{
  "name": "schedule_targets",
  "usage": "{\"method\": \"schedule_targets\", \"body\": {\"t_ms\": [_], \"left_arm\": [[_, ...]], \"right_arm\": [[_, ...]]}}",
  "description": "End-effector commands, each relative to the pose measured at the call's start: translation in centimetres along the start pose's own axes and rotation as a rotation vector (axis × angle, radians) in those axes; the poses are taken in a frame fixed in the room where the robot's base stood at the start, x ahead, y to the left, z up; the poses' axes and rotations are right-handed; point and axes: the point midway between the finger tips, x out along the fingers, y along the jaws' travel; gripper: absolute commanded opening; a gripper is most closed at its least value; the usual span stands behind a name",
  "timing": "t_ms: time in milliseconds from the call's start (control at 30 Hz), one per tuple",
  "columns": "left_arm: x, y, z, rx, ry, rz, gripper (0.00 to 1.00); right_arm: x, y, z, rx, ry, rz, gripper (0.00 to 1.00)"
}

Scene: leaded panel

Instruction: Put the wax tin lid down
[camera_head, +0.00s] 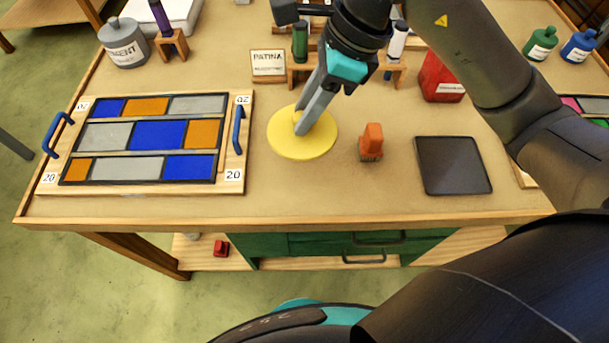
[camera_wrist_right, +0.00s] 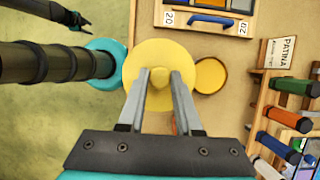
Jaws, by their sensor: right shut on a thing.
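The wax tin lid (camera_head: 288,142) is a flat yellow disc with a small knob on top. My right gripper (camera_head: 302,122) is shut on this knob, coming down from above. In the right wrist view the lid (camera_wrist_right: 150,52) is level between my two fingers (camera_wrist_right: 160,78). An open tin with yellow-orange contents (camera_wrist_right: 211,76) shows beside the lid in that view, lower down and partly covered by it. I cannot make out this tin in the head view. My left gripper (camera_wrist_right: 76,20) is small at the wrist view's upper left, away from the lid.
An orange brush (camera_head: 371,143) and a dark square pad (camera_head: 453,165) are right of the lid. The leaded panel (camera_head: 145,135) in its wooden frame is at left. A patina sign (camera_head: 268,65) and bottle rack (camera_head: 391,74) stand behind. The bench front is clear.

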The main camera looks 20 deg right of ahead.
Motion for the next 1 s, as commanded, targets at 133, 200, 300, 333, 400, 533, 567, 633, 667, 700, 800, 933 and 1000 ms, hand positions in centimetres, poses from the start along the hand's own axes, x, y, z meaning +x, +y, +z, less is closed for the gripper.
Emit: {"method": "schedule_targets", "body": {"t_ms": [133, 200, 300, 333, 400, 533, 567, 633, 667, 700, 800, 933, 1000], "left_arm": [[0.8, -0.2, 0.1, 0.001, -0.001, -0.002, 0.47], [1.1, -0.2, 0.2, 0.001, -0.001, -0.002, 0.47], [1.5, -0.2, 0.2, 0.001, -0.001, -0.002, 0.47], [1.6, -0.2, 0.2, 0.001, -0.001, -0.002, 0.47], [1.9, -0.2, 0.3, 0.001, -0.001, -0.002, 0.47], [2.1, -0.2, 0.3, 0.001, -0.001, -0.003, 0.47], [2.1, -0.2, 0.3, 0.001, -0.001, -0.003, 0.47], [2.1, -0.2, 0.3, 0.001, -0.001, -0.003, 0.47], [2.1, -0.2, 0.3, 0.001, -0.001, -0.003, 0.47], [2.2, -0.2, 0.3, 0.001, -0.001, -0.003, 0.47], [2.4, -0.2, 0.3, 0.001, -0.001, -0.003, 0.47], [2.8, -0.2, 0.3, 0.001, -0.001, -0.003, 0.47], [2.9, -0.2, 0.4, 0.0, -0.001, -0.003, 0.47]], "right_arm": [[4.0, 0.2, -1.7, 0.004, 0.002, 0.008, 0.0], [5.8, 0.2, -2.4, 0.004, 0.002, 0.009, 0.0], [8.2, 0.2, -3.5, 0.003, 0.002, 0.009, 0.0], [8.8, 0.2, -3.7, 0.002, 0.002, 0.008, 0.0], [10.2, 0.1, -4.3, 0.002, 0.001, 0.007, 0.0], [11.8, 0.1, -4.9, -0.001, 0.001, 0.004, 0.0], [12.0, 0.1, -5.0, -0.001, 0.0, 0.003, 0.0], [12.3, 0.0, -5.1, -0.002, -0.001, 0.002, 0.0], [12.4, 0.0, -5.2, -0.002, -0.001, 0.002, 0.0], [12.7, 0.0, -5.3, -0.001, 0.0, 0.003, 0.0], [13.8, 0.1, -5.8, -0.001, 0.001, 0.006, 0.0], [15.8, 0.1, -6.5, 0.001, 0.0, 0.005, 0.0], [16.3, 0.1, -6.8, -0.002, 0.0, 0.003, 0.0]]}}
